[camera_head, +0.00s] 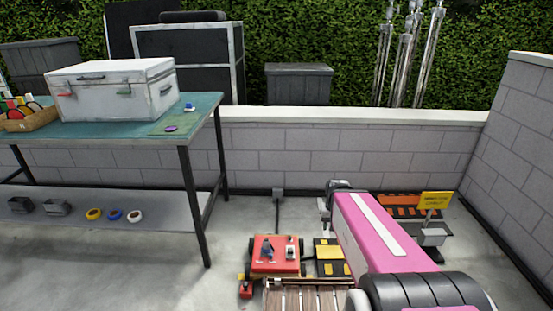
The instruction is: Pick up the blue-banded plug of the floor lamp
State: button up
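A red box (262,268) sits on the floor near the bottom middle. On its top are a small dark bluish piece (267,249) and a small grey-white piece (290,250); I cannot tell whether either is the blue-banded plug. A small blue and white piece (189,108) lies at the right end of the workbench and is also too small to identify. No floor lamp can be made out for sure. My pink arm reaches away from the lower right. My gripper (328,207) seems to be at its far end, mostly hidden, and its fingers cannot be made out.
The teal-topped workbench (206,107) at left carries a white case (112,88) and a basket (28,119). A yellow sign (435,200) and an orange-black striped barrier (398,199) stand right of my arm. A block wall (340,148) closes the back.

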aim_at(267, 247)
jog(key=j, duration=0.35)
jog(key=k+j, duration=0.3)
jog(key=k, duration=0.25)
jog(key=k+j, duration=0.35)
jog(key=k, duration=0.15)
jog(key=k+j, duration=0.3)
jog(key=k, duration=0.25)
jog(key=i+l, duration=0.2)
jog(key=i+j+z, duration=0.2)
jog(key=i, duration=0.3)
jog(key=i+j+z, duration=0.2)
jog(key=i, duration=0.25)
jog(key=i+j+z, duration=0.1)
jog(key=j, duration=0.4)
jog(key=i+j+z, duration=0.15)
jog(key=j, duration=0.4)
jog(key=i+j+z, duration=0.1)
jog(key=j, duration=0.45)
